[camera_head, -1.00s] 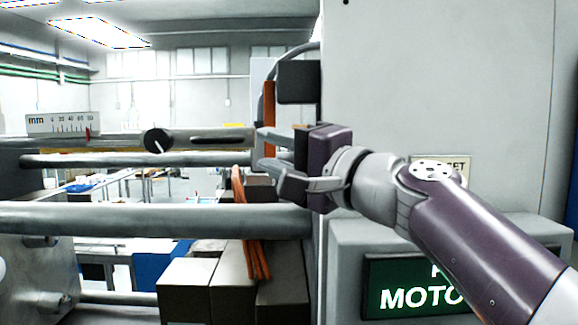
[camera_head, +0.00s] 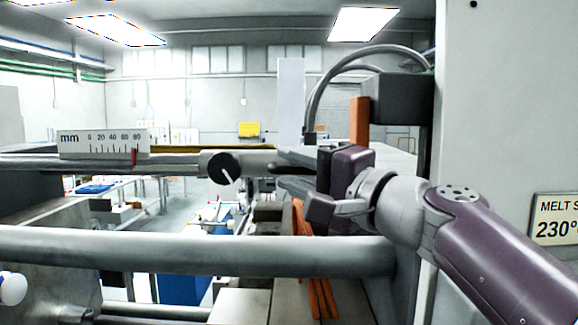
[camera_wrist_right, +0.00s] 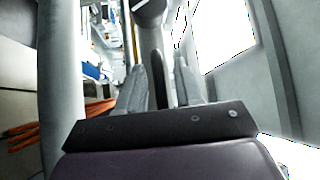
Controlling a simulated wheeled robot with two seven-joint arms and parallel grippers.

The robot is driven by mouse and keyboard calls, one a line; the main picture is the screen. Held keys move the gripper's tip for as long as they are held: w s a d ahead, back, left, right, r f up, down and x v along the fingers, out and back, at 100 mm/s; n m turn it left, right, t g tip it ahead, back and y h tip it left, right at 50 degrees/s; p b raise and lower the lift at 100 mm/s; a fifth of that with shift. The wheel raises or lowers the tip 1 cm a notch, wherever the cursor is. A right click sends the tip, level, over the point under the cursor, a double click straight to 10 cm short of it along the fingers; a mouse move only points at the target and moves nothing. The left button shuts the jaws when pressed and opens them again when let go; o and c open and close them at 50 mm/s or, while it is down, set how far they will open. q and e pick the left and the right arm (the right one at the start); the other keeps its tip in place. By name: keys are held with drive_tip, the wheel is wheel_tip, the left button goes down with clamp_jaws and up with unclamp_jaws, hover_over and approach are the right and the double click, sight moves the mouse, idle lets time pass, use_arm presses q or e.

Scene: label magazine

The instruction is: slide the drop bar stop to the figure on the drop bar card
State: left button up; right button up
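The stop's black round knob with a white line (camera_head: 221,168) sits on the grey horizontal drop bar (camera_head: 178,163). Left of it, a white mm scale (camera_head: 103,143) runs from 0 to 80. A red pointer (camera_head: 134,157) stands close to its 80 mark. My right gripper (camera_head: 283,170) is right of the knob and apart from it, its fingers spread. In the right wrist view, the fingers (camera_wrist_right: 160,82) are apart and the knob (camera_wrist_right: 150,12) shows beyond them at the top. Whether the fingers touch the bar is unclear. No drop bar card is readable. My left gripper is not seen.
A thick grey rail (camera_head: 180,250) crosses below the bar. Orange cables (camera_head: 318,285) hang below my right gripper. An orange upright (camera_head: 359,120) and black block (camera_head: 398,98) stand behind it. A melt card (camera_head: 558,218) reading 230° is on the right cabinet.

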drive_tip(key=shift+d, duration=0.15)
clamp_jaws()
drive_tip(key=shift+s+a+b, duration=0.1)
drive_tip(key=shift+a+b, duration=0.3)
drive_tip(key=shift+a, duration=0.7)
drive_tip(key=shift+a+r, duration=0.1)
drive_tip(key=shift+a, duration=0.15)
unclamp_jaws()
drive_tip(key=shift+w+d, duration=0.1)
drive_tip(key=shift+w, duration=0.1)
